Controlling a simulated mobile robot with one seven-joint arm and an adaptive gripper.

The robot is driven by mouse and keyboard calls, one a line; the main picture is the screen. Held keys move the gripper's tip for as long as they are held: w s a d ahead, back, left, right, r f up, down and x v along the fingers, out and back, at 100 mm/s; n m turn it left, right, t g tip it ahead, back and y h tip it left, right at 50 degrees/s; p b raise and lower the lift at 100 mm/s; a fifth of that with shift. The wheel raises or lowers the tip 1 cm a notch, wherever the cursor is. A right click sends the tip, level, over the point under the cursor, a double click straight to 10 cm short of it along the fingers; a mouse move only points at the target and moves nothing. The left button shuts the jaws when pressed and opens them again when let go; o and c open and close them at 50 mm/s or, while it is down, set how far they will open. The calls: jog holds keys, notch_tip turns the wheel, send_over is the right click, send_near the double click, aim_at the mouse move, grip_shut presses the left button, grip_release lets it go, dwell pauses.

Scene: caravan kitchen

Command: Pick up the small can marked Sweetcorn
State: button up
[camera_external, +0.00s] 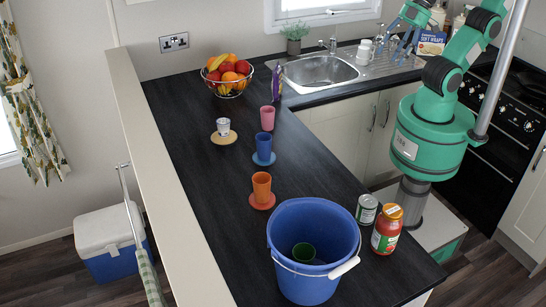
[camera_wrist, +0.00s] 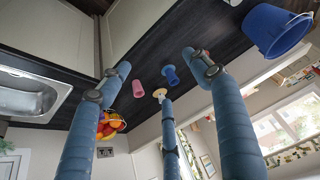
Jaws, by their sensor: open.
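A small can (camera_external: 367,209) with a green and white label and a metal top stands upright on the dark worktop (camera_external: 225,185), in the external view. Its lettering is too small to read. I cannot make out the can in the wrist view. My gripper (camera_external: 396,43) is high at the back right, near the sink, far from the can. Its blue-grey fingers are spread apart and empty; they also show in the wrist view (camera_wrist: 157,72).
The blue bucket (camera_external: 290,218), holding a green cup (camera_external: 303,252), stands left of the can. The jar (camera_external: 387,230) stands at its right. Orange (camera_external: 262,186), blue (camera_external: 263,146) and pink (camera_external: 267,118) cups stand further back, near a fruit bowl (camera_external: 228,76). The sink (camera_external: 320,70) lies behind.

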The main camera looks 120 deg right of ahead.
jog(key=shift+o, duration=0.9)
jog(key=w+a+f+n+g+y+p, duration=0.1)
jog(key=w+a+f+n, duration=0.15)
jog(key=w+a, duration=0.4)
jog(key=w+a+f+n+y+p, duration=0.1)
jog(key=w+a+f+n, duration=0.15)
jog(key=w+a, duration=0.4)
jog(key=w+a+f+n+g+p, duration=0.1)
jog(key=w+a+f+n, duration=0.1)
jog(key=w+a+f, duration=0.4)
jog(key=w+a+f+n+y+p, duration=0.1)
jog(key=w+a+f+n, duration=0.2)
jog(key=w+a+f, duration=0.3)
notch_tip(320, 180, down, 4)
jog(key=shift+a+f+n+g+y, duration=0.1)
jog(key=shift+a+n+g+y, duration=0.2)
jog(key=shift+a+g, duration=0.15)
